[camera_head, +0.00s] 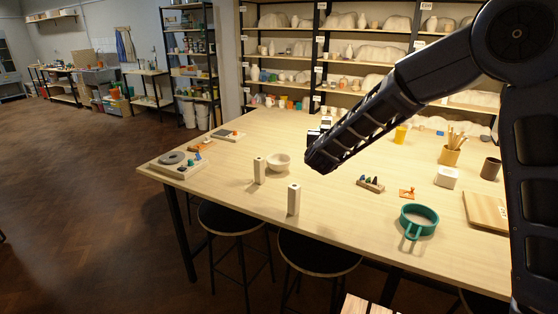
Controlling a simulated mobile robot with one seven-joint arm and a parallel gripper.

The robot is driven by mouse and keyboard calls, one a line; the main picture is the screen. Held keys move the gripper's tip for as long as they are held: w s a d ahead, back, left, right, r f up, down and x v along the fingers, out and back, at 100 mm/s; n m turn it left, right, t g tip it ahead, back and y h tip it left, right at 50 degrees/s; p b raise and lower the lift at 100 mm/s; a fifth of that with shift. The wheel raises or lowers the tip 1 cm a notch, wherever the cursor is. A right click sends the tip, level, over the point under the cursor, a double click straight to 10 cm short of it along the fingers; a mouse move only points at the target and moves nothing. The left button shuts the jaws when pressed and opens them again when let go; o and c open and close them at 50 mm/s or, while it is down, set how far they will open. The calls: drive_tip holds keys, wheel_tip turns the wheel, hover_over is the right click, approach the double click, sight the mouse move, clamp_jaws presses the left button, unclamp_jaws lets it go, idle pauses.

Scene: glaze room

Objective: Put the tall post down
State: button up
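Two pale upright posts stand on the big wooden table (225,178). One post (259,171) is left of the white bowl (278,162). The other post (293,200) is nearer the front edge and looks slightly longer in the picture. I cannot tell which of them is the taller. My arm reaches in from the right, and its end, with my gripper (322,134), is over the table to the right of the bowl. The forearm hides most of the gripper, so its fingers and anything between them cannot be made out.
A green sieve (419,220), a small block with coloured pegs (371,184), a white box (447,177) and a brush pot (450,156) stand on the right. A banding wheel board (174,166) is at the left corner. Stools (318,258) stand in front.

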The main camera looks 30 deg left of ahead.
drive_tip(key=w+a+r+n+g+y, duration=0.2)
drive_tip(key=w+a+y, duration=0.15)
drive_tip(key=a, duration=0.55)
drive_tip(key=w+a+r+n+g+y, duration=0.15)
drive_tip(key=w+a, duration=0.25)
drive_tip(key=a, duration=0.4)
drive_tip(key=w+a+r+n+g+y, duration=0.1)
drive_tip(key=w+a+r+n+y, duration=0.15)
drive_tip(key=a, duration=0.65)
wheel_tip(320, 180, down, 21)
drive_tip(key=shift+w+r+y, duration=0.15)
drive_tip(key=shift+w+y, duration=0.2)
drive_tip(key=shift+w, duration=0.1)
drive_tip(key=shift+f, duration=0.6)
drive_tip(key=o, duration=1.1)
